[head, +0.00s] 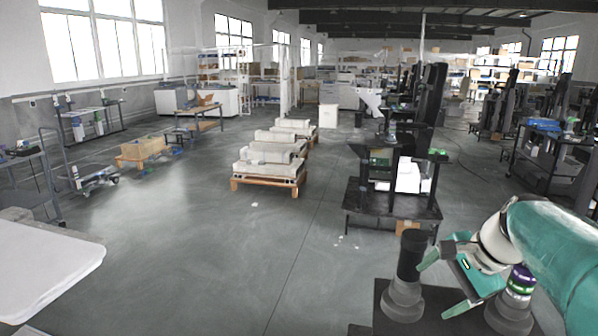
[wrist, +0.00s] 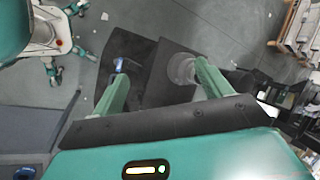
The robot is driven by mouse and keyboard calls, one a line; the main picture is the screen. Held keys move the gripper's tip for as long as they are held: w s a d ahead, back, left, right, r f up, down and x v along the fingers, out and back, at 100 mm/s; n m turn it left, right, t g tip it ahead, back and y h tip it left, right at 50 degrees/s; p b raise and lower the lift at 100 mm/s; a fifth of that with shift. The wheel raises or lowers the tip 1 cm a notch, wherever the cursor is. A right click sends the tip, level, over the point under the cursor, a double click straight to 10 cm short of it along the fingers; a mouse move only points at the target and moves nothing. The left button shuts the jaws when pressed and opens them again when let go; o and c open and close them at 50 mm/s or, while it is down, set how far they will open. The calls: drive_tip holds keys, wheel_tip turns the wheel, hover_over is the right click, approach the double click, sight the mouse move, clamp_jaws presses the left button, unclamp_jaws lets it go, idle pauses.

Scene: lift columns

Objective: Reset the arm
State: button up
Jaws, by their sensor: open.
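My gripper (head: 432,291) is at the lower right of the head view, with its teal fingers spread and nothing visible between them. In the wrist view my gripper (wrist: 161,70) also shows its two fingers well apart. A black lift column (head: 410,256) on a flared grey foot stands upright just left of the fingers. A second column (head: 519,282), with purple and green bands, stands to the right, partly behind my arm. In the wrist view a round grey foot (wrist: 182,69) lies near the right fingertip; I cannot tell whether they touch.
Both columns stand on a dark platform (head: 385,327). Behind it is a black workstation (head: 390,205). Pallets with pale blocks (head: 268,172) stand mid-floor, and a white tabletop (head: 45,270) is at left. The grey floor (head: 220,245) between is mostly clear.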

drive_tip(key=s+a+f+n+t+h, duration=0.1)
drive_tip(key=s+a+f+n+h, duration=0.2)
drive_tip(key=s+a+n, duration=1)
drive_tip(key=shift+s+a+f+n+h, duration=0.3)
drive_tip(key=shift+s+f+n, duration=0.45)
drive_tip(key=shift+f, duration=0.2)
drive_tip(key=shift+c, duration=0.5)
